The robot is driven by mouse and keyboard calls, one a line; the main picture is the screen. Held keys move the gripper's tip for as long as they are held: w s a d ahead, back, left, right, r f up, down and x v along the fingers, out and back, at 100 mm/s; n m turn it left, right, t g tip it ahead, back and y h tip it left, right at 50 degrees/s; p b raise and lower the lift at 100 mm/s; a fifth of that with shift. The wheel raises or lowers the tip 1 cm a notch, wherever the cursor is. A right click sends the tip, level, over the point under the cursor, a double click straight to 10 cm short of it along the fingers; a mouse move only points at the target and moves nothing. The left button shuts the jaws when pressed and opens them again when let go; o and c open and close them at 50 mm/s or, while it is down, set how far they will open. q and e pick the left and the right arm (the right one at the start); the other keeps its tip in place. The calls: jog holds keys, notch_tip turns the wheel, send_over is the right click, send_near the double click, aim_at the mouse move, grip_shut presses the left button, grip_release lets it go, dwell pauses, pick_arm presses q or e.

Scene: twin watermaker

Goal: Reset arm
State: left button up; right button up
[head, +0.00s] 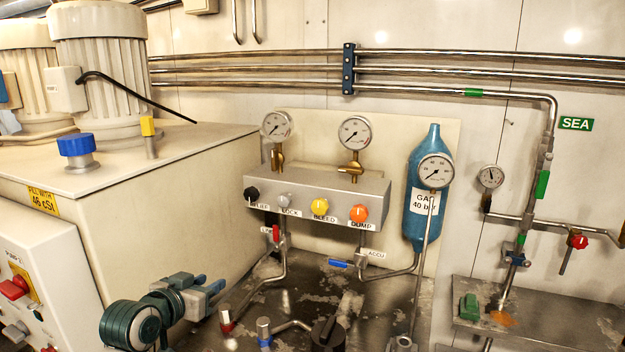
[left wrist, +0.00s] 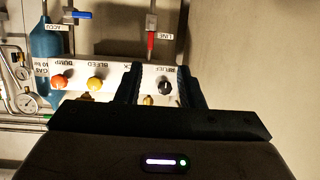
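My left gripper (head: 209,285) is in the lower left of the head view, in front of the large cream tank and below the valve block. In the left wrist view its two dark fingers (left wrist: 160,88) stand apart with a gap between them, and nothing is held. That view shows the valve block (left wrist: 112,71) upside down beyond the fingers. The black relief knob (left wrist: 166,87) shows between the fingers, apart from them as far as I can tell. My right gripper is in neither view.
The valve block (head: 310,188) carries several coloured knobs and two gauges. A blue gas bottle (head: 419,200) stands right of it. The cream tank (head: 150,195) and a control box (head: 35,265) are at left.

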pick_arm(q)
jog(key=s+f+g+y, duration=0.1)
jog(key=s+f+g, duration=0.1)
jog(key=s+f, duration=0.6)
jog(key=s+a+f+n+g+y, duration=0.1)
jog(key=s+a+f+g, duration=0.15)
jog(key=s+f, duration=0.6)
jog(key=s+a+f+n+g+y, duration=0.1)
jog(key=s+f+g+y, duration=0.3)
jog(key=s, duration=0.7)
jog(key=s+a+f+g+h, duration=0.1)
jog(key=s+a+f+g, duration=0.1)
jog(key=s+f, duration=0.65)
notch_tip(320, 180, down, 28)
jog(key=s+a+r, duration=0.1)
jog(key=s+a, duration=0.1)
jog(key=s+a+f+n+g, duration=0.1)
jog(key=s+f+g, duration=0.1)
jog(key=s+f, duration=1.5)
notch_tip(320, 180, down, 3)
jog(key=shift+a+r, duration=0.1)
jog(key=shift+a, duration=0.2)
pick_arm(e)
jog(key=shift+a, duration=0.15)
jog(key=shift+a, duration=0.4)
